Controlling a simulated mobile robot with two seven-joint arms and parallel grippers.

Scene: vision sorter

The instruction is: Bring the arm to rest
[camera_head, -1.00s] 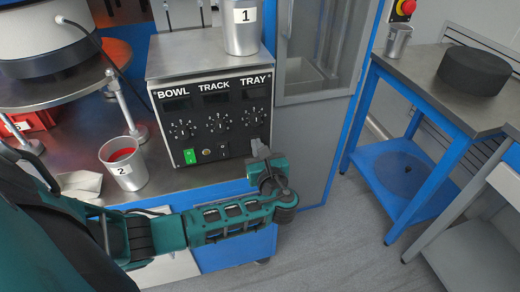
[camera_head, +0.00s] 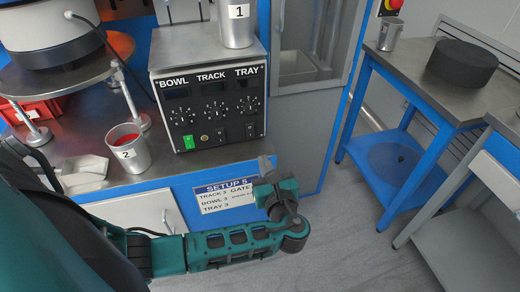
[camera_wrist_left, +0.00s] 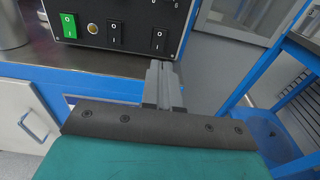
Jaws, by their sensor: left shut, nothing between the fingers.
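My left arm comes in from the left in the head view. Its gripper (camera_head: 266,169) is in front of the control box's lower right, by the bench's front edge, touching nothing that I can make out. In the left wrist view the two grey fingers (camera_wrist_left: 163,84) are together and empty, below the box's switches. My right gripper does not show.
The control box (camera_head: 212,100) with BOWL, TRACK and TRAY dials stands on the bench. Cup 1 (camera_head: 237,28) is on it, and cup 2 (camera_head: 128,150), with red contents, is left of it. A setup label (camera_head: 222,195) is on the blue front. A blue-legged table (camera_head: 420,82) stands right. Floor between is clear.

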